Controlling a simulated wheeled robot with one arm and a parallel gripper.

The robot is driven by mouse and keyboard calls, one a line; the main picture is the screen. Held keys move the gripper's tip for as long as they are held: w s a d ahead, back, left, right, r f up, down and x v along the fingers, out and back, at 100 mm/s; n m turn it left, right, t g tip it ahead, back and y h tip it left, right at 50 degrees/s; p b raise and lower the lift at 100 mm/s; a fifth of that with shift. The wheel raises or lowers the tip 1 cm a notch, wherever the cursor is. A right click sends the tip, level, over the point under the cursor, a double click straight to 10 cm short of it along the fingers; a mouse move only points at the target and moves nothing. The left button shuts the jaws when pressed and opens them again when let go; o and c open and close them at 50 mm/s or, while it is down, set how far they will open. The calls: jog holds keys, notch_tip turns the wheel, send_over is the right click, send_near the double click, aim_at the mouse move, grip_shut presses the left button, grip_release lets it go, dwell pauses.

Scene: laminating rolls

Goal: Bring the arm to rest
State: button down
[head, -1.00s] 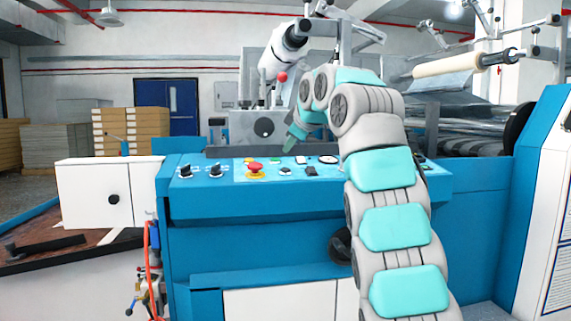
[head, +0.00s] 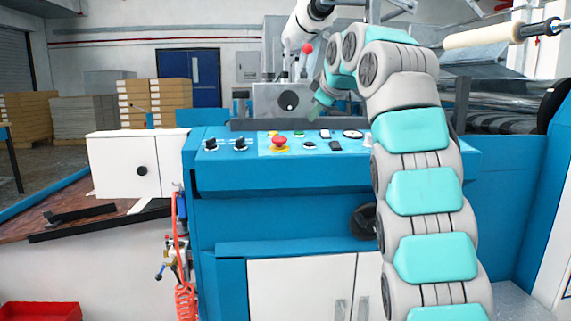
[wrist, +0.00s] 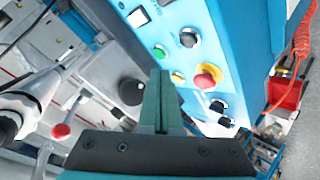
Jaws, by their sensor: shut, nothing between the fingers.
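My arm rises in front of the blue machine (head: 290,215) in the head view and bends over toward its control panel (head: 300,143). My gripper (head: 316,107) is above the panel's back edge, apart from the buttons. In the wrist view my gripper's fingers (wrist: 162,95) are together with nothing between them. The red emergency button (head: 279,142) on its yellow base is left of and below the gripper in the head view. It also shows in the wrist view (wrist: 207,76), to the right of the fingers.
A red-knobbed lever (head: 306,49) stands behind the panel, near my gripper. A pale roll (head: 482,37) on a shaft is at upper right. A white cabinet (head: 125,163) is left of the machine. An orange coiled hose (head: 185,297) hangs by the machine's front left.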

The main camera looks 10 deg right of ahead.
jog(key=s+f+m+g, duration=0.1)
jog(key=s+f, duration=0.1)
jog(key=f, duration=0.1)
jog(key=s+f+m+g, duration=0.1)
jog(key=s+f+m, duration=0.1)
jog(key=f, duration=0.1)
jog(key=s+d+f+m+g, duration=0.1)
jog(key=s+f, duration=0.2)
jog(key=shift+f+m+h, duration=0.35)
jog(key=shift+m+h, duration=0.05)
jog(key=s+f+m+g, duration=0.2)
jog(key=s+f+g, duration=0.1)
jog(key=s+f, duration=0.8)
jog(key=s+a+f+m+g, duration=0.1)
jog(key=s+f+m+g, duration=0.1)
jog(key=s+f, duration=1)
jog(key=s+f+m+g+h, duration=0.1)
jog(key=s+f+g, duration=0.4)
jog(key=s+f, duration=0.6)
jog(key=s+m, duration=0.1)
jog(key=s, duration=1.1)
jog(key=shift+a+f, duration=0.2)
jog(key=shift+a, duration=0.1)
